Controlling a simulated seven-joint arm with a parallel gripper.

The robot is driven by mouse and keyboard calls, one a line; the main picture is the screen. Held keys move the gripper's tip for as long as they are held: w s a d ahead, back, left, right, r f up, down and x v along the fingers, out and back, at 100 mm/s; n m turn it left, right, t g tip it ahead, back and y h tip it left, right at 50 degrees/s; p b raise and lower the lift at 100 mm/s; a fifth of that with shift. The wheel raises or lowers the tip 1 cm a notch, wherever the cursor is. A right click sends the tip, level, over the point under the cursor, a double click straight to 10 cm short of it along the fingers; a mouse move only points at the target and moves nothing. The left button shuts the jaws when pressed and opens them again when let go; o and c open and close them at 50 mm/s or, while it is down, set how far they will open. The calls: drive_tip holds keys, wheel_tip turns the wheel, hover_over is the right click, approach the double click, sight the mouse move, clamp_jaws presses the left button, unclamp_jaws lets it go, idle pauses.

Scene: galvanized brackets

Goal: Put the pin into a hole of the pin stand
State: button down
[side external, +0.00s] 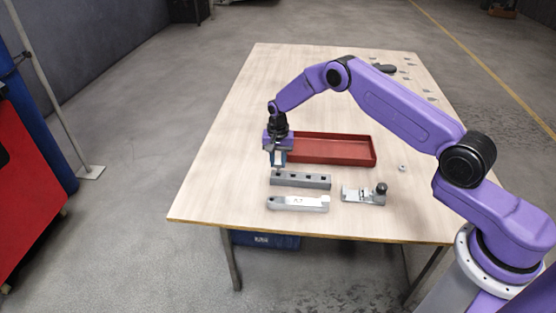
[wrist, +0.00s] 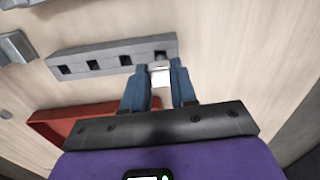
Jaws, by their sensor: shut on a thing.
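The pin stand is a grey block with a row of square-looking holes, lying in front of the red tray in the side view (side external: 300,180) and across the top of the wrist view (wrist: 108,59). My gripper (side external: 278,163) points down at the stand's left end in the side view. In the wrist view its blue fingers (wrist: 160,75) are shut on the pin (wrist: 160,73), a short pale metal piece. The pin is beside the end hole, at the right in the wrist view. Its tip is hard to make out, and I cannot tell whether it touches the stand.
A red tray (side external: 372,152) lies right behind my gripper. A silver bracket (side external: 298,203) and a clamp with a black knob (side external: 364,195) lie in front of the stand. A small nut (side external: 402,168) is at the right. The table's left side is clear.

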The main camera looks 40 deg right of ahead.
drive_tip(key=shift+f, duration=1.7)
idle(1.1)
drive_tip(key=c, duration=0.8)
unclamp_jaws()
drive_tip(key=shift+r, duration=3)
